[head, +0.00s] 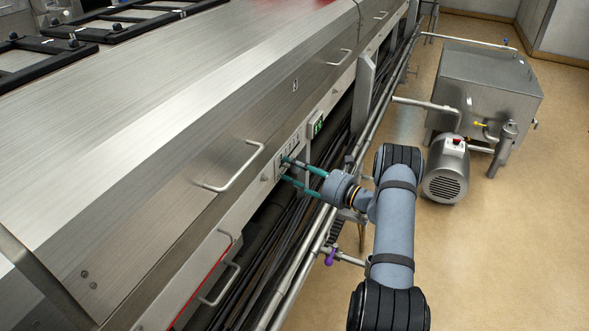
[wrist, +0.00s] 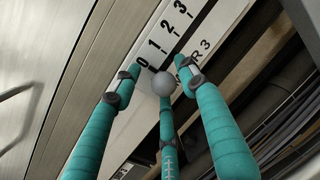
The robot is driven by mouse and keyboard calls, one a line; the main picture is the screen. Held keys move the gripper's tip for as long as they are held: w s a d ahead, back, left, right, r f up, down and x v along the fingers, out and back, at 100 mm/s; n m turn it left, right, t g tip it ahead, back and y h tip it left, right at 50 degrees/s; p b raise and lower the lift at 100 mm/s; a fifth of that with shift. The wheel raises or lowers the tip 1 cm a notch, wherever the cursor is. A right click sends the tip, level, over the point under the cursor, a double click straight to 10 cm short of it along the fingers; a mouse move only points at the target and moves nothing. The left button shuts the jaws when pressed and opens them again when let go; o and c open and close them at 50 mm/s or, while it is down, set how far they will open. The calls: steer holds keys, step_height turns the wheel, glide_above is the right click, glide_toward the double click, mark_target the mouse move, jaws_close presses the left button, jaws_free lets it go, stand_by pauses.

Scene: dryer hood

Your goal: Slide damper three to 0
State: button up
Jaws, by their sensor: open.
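The damper three scale plate (wrist: 153,28) is white with black numbers 0, 1, 2 and 3 and a partly hidden label ending in "R 3". A grey ball knob (wrist: 163,83) stands in front of the plate near the 0 end; its stem is hidden. My gripper (wrist: 157,88) has teal fingers, spread open around the knob, with one finger on each side and one below. I cannot tell whether any finger touches it. In the head view my gripper (head: 287,169) is at the hood's side panel, and the knob is too small to make out there.
The steel hood (head: 190,90) has bar handles, one handle (head: 235,170) left of my gripper. A green sign (head: 317,124) sits just beyond the scale. Pipes and dark cables run below the panel. A motor (head: 446,170) and steel tank (head: 490,85) stand on the floor at right.

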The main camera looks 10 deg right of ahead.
steer(key=shift+d, duration=0.1)
steer(key=v, duration=1.2)
steer(key=x, duration=1.2)
steer(key=shift+w, duration=0.15)
steer(key=shift+w+d, duration=0.55)
steer(key=shift+w, duration=0.15)
